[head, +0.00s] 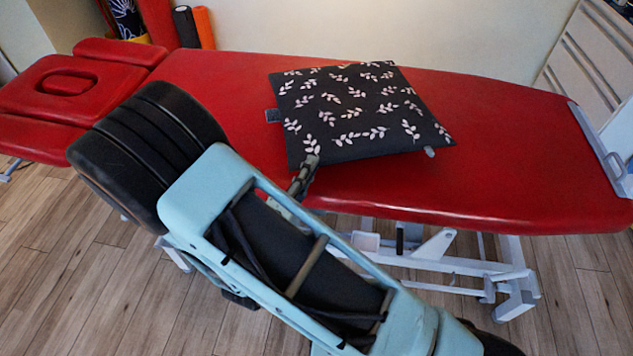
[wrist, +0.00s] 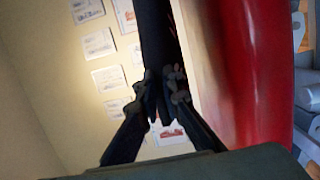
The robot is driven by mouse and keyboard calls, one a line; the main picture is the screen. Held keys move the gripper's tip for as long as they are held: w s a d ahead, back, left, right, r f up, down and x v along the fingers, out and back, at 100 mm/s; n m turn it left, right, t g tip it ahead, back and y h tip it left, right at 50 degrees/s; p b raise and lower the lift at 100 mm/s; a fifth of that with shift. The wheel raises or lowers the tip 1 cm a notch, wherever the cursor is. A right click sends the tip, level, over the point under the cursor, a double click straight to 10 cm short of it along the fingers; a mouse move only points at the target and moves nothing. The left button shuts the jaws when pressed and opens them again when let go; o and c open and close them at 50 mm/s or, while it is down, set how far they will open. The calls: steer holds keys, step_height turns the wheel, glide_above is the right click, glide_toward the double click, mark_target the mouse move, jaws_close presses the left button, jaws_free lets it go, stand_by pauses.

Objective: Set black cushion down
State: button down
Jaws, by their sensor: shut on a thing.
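The black cushion (head: 355,110) with pale leaf sprigs is flat over the middle of the red treatment table (head: 500,150). My gripper (head: 306,172) is shut on the cushion's near left corner, at the table's front edge. In the wrist view, the fingers of my gripper (wrist: 160,92) close on the dark cushion (wrist: 155,35), seen nearly edge-on beside the red table (wrist: 250,80). I cannot tell whether its underside touches the table top. My arm hides part of the table's left front.
The headrest section (head: 60,95) of the table is at the left. Black and orange rolls (head: 203,27) stand behind it. A white drawer unit (head: 595,60) is at the back right. The red top right of the cushion is clear. Several papers (wrist: 98,45) hang on the wall.

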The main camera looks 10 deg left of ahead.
mark_target(316, 191)
steer(key=shift+w+d+f, duration=0.2)
steer(key=shift+d+f, duration=0.2)
steer(key=shift+w+d+f+b, duration=0.15)
steer(key=shift+f+b, duration=0.15)
steer(key=shift+f, duration=0.7)
steer(key=shift+s+d+f+b, duration=0.15)
steer(key=shift+f+b, duration=0.1)
steer(key=shift+f, duration=0.7)
steer(key=c, duration=2.5)
jaws_free()
steer(key=shift+o, duration=0.6)
steer(key=v, duration=1.2)
